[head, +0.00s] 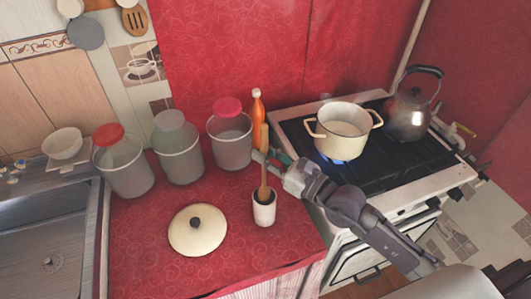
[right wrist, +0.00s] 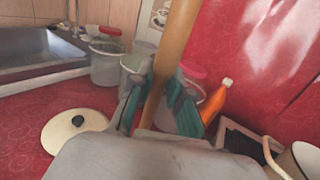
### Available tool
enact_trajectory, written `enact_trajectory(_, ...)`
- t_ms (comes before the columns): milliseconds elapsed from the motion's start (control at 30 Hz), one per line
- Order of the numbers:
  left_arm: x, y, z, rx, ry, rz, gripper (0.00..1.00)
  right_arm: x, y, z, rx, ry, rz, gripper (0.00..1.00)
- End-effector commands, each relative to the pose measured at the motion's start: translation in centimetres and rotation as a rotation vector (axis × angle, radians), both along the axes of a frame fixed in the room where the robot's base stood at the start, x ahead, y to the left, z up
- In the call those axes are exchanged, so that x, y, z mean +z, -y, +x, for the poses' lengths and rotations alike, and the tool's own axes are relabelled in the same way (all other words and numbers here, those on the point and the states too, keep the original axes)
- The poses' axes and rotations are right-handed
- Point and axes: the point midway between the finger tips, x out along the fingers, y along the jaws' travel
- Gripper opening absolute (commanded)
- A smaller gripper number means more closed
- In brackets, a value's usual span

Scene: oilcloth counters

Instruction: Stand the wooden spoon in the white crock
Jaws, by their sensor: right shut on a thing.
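The white crock (head: 264,211) stands upright on the red counter, left of the stove. The wooden spoon (head: 264,136) is upright above it. Its lower end is at the crock's dark mouth and looks to be inside; how deep I cannot tell. My right gripper (head: 268,158) is shut on the spoon above the crock's rim. In the right wrist view the spoon (right wrist: 174,45) runs up between the teal fingers of the gripper (right wrist: 158,105), and the crock is hidden. My left gripper is not in view.
Three lidded canisters (head: 180,155) and an orange bottle (head: 258,108) stand behind the crock. A cream lid (head: 197,232) lies left of it. The stove at right holds a cream pot (head: 343,130) over a blue flame and a kettle (head: 408,115). A sink (head: 45,235) is far left.

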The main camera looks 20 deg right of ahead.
Motion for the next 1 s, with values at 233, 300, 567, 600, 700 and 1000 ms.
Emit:
enact_trajectory(233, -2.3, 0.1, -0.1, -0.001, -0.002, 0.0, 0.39, -2.4, 0.0, 0.0, 0.0, -0.001, 0.002, 0.0)
enact_trajectory(300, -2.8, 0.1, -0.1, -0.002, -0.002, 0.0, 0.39, -3.0, 0.0, 0.0, 0.0, -0.001, 0.001, 0.0)
enact_trajectory(567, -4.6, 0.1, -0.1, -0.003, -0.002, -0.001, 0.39, -4.9, 0.0, 0.0, 0.0, -0.001, 0.002, 0.0)
enact_trajectory(600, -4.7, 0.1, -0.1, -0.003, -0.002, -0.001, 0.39, -5.1, 0.0, 0.0, 0.0, -0.001, 0.002, 0.0)
enact_trajectory(700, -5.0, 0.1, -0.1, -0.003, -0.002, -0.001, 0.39, -5.4, 0.0, 0.0, 0.0, -0.001, 0.001, 0.0)
enact_trajectory(1000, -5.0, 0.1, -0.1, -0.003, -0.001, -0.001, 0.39, -5.4, 0.0, 0.0, 0.0, 0.0, 0.0, 0.0)
